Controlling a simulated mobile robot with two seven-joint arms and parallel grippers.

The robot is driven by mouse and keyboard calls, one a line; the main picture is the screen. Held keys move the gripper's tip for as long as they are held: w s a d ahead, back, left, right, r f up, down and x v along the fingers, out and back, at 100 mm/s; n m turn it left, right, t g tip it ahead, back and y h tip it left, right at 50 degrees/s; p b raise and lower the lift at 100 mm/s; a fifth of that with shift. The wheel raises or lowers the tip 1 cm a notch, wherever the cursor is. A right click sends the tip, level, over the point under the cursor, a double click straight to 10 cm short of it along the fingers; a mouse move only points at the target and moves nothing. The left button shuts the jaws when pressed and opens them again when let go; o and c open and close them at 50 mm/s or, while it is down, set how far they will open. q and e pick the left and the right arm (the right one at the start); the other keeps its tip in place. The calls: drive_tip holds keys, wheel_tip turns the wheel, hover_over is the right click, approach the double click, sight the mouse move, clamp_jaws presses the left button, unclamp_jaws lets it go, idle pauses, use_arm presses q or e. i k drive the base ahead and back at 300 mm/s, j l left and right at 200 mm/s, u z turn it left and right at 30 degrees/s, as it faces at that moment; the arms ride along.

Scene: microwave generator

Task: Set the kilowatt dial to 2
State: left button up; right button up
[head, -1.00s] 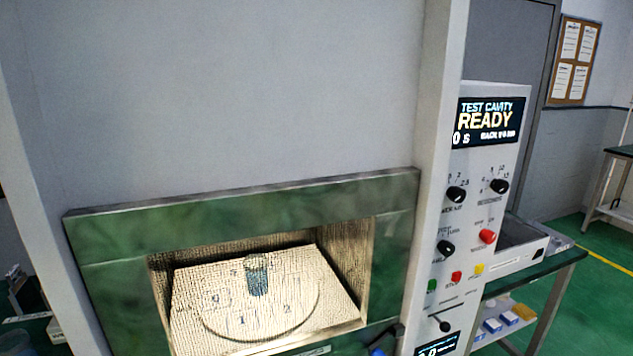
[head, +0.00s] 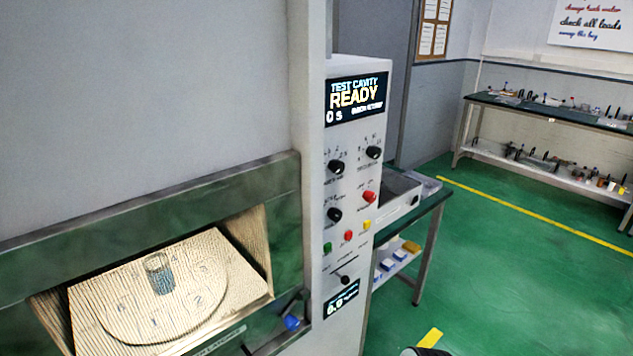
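The control panel (head: 352,235) stands right of the cavity, with the display (head: 356,99) reading TEST CAVITY READY and 0 s. The upper-left black dial (head: 336,166) has small numbers above it; its label looked like power kW in the earlier frame. A pale mark shows on this dial, but its exact setting is too small to read. Another black dial (head: 374,152) is to its right and a third (head: 334,214) is below. Neither of my grippers can be made out, and nothing is touching the dials.
A red knob (head: 369,197), green button (head: 327,248), red button (head: 348,236) and yellow button (head: 367,225) are nearby. The open cavity (head: 180,300) holds a beaker (head: 159,275).

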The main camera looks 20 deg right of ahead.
sight(338, 167)
drive_tip(key=z, duration=0.75)
drive_tip(key=k+j+z, duration=0.1)
drive_tip(key=k+j, duration=0.15)
